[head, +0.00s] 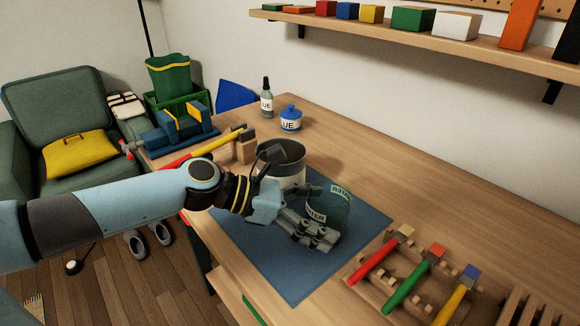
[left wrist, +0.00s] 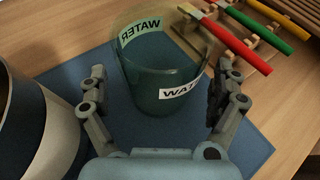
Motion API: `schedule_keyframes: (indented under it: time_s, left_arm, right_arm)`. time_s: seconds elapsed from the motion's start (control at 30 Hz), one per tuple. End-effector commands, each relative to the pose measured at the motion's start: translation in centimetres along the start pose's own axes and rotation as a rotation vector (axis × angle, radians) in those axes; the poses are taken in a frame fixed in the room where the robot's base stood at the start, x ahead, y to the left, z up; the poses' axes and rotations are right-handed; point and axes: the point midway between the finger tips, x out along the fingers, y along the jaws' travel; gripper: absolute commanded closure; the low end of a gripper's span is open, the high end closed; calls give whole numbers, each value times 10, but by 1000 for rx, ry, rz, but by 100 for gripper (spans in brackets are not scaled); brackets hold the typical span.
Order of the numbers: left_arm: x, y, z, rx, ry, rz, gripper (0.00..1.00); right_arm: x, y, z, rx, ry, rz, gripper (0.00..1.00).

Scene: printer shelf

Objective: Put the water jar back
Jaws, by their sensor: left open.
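The water jar (head: 334,211) is a clear greenish glass with WATER labels. It stands upright on the blue mat (head: 290,272). My left gripper (head: 318,234) is at the jar's near side in the head view and hides part of it. In the left wrist view, the jar (left wrist: 160,72) stands between the spread fingers of the open left gripper (left wrist: 162,105). I cannot tell whether either finger touches the glass. My right gripper is in neither view.
A grey and white pot (head: 284,160) stands close beside the jar, behind my left wrist. A wooden rack (head: 372,272) with colourful brushes lies to the right. Two glue bottles (head: 291,119) (head: 267,100) stand at the back. A shelf (head: 400,38) runs along the wall.

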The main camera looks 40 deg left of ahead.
Motion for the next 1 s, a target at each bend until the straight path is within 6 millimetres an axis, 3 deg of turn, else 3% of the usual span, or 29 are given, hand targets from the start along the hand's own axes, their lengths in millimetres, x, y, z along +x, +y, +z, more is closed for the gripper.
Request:
schedule_keyframes:
  time_s: [0.2,0.43,0.63,1.0]
  left_arm:
    - [-52,-1,-2,5,9,-6,3]
    - [-88,-1,1,1,5,-4,3]
    - [-103,0,1,0,2,-2,3]
    - [-106,0,0,0,0,-1,3]
  right_arm:
    - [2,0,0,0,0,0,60]
    - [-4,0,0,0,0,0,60]
    - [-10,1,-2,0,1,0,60]
    - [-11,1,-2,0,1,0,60]
